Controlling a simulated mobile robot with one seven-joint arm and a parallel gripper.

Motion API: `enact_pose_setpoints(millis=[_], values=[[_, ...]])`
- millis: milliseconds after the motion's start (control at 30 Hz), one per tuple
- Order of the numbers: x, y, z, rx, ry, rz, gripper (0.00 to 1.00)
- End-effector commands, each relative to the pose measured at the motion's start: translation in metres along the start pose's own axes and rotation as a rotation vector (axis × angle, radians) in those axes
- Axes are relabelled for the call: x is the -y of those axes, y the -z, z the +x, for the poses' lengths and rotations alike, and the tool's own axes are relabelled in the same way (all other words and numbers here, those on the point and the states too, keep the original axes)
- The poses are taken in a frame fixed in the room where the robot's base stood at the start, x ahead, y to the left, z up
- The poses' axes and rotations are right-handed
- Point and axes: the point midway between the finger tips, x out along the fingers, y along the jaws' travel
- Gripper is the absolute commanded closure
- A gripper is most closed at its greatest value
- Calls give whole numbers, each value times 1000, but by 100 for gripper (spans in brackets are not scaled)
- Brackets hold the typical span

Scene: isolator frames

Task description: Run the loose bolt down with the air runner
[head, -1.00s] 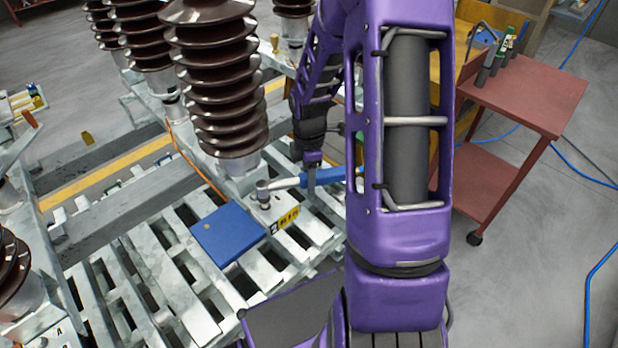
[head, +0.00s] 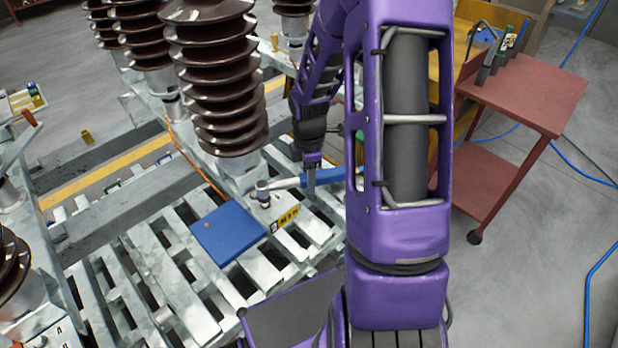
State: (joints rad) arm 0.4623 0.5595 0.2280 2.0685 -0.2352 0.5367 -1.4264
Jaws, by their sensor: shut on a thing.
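The air runner (head: 287,183) is a tool with a blue handle and a grey metal head. It lies almost level in the picture, its head at the left over the grey foot plate of a brown insulator. My gripper (head: 311,186) is shut around the blue handle, right of the head; my arm hides part of the handle's right end. The head stands at the plate, above a yellow and black label (head: 286,219). I cannot make out the loose bolt there, or whether the socket sits on it.
A blue mat (head: 228,235) with a small brownish piece on it lies on the slatted grey frame left of the plate. The tall brown ribbed insulator (head: 222,95) rises close behind the tool. A red cart (head: 525,95) stands at the right.

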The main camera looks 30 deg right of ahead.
Motion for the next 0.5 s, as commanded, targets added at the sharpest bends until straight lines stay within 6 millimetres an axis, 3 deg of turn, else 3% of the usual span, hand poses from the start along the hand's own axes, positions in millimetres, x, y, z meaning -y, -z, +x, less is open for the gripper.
enact_pose_setpoints(millis=[500], values=[[-1, 0, 12, 1, -2, 0, 100]])
